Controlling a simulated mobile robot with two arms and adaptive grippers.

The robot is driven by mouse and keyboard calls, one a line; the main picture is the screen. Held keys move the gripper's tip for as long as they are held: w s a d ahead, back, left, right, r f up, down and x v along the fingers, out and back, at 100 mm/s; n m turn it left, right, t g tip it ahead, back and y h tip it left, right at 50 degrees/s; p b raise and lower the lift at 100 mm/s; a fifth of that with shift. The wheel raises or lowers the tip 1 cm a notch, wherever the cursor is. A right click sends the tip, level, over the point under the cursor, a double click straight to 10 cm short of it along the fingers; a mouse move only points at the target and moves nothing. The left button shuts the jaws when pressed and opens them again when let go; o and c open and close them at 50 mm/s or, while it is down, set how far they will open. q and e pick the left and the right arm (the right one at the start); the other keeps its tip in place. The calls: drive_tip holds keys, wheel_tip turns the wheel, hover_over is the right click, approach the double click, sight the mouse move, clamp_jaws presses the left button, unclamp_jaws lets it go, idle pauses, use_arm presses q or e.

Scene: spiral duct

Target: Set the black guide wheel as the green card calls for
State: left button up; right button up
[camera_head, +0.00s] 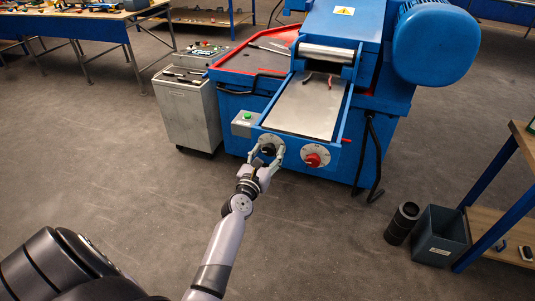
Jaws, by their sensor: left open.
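The black guide wheel (268,149) sits on a round pale dial on the front of the blue machine (345,174). My left gripper (266,154) is open in front of it, with one finger at each side of the wheel. I cannot tell whether the fingers touch it. The gripper hides the lower part of the wheel and dial, and the wheel's pointer setting is too small to read. A red wheel (312,160) on a similar dial is just to the right. I cannot make out a green card for certain. My right gripper is out of view.
A grey box with a green button (247,117) is left of the wheel. A grey cabinet (187,113) stands further left. A dark cylinder (402,222) and a grey bin (440,236) stand at the right by a blue-legged table. The floor before the machine is clear.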

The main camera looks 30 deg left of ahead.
use_arm(q)
drive_tip(key=shift+c, duration=0.6)
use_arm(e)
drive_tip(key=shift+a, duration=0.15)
use_arm(q)
drive_tip(key=c, duration=1)
drive_tip(key=shift+c, duration=0.2)
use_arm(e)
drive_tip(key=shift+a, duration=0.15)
